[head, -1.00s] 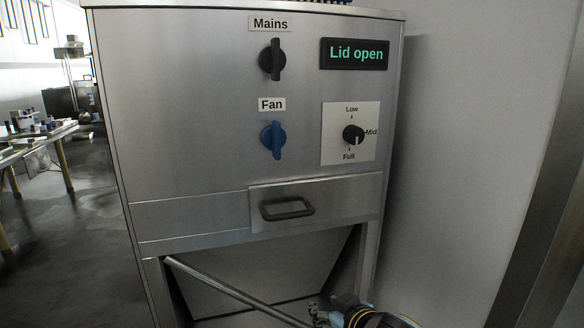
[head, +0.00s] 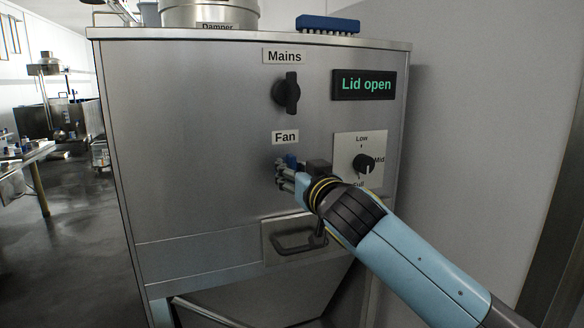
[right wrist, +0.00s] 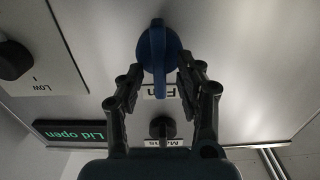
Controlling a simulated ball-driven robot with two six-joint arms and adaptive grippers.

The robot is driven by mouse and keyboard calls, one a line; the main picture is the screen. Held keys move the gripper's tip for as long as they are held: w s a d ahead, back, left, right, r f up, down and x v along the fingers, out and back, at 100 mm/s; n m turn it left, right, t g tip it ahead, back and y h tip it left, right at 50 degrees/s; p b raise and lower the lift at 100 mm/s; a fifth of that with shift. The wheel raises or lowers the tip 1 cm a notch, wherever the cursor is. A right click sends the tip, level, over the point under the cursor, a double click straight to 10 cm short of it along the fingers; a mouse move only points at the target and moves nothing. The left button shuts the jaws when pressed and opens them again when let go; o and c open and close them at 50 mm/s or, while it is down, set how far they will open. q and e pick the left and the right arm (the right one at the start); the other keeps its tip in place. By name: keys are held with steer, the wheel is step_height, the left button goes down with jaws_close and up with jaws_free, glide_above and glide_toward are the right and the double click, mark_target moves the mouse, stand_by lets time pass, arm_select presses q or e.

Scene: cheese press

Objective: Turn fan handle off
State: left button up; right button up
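The blue fan handle (head: 291,160) is on the cabinet front under the "Fan" label, mostly hidden by my right gripper (head: 284,175) in the head view. In the right wrist view the handle (right wrist: 158,48) shows as a round blue knob with an upright bar. My right gripper (right wrist: 162,74) is open, its fingertips on either side of the handle's bar with gaps to it. Whether a finger touches the knob's rim I cannot tell. My left gripper is out of view.
The black mains handle (head: 287,93) is above, and the black Low/Mid/Full dial (head: 363,164) is right of the fan handle. A display (head: 364,85) reads "Lid open". A drawer handle (head: 297,238) lies below. A blue brush (head: 328,24) lies on top.

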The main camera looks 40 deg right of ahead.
steer(key=shift+w+d, duration=0.15)
steer(key=shift+w, duration=0.55)
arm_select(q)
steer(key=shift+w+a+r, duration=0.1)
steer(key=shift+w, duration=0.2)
arm_select(e)
jaws_close()
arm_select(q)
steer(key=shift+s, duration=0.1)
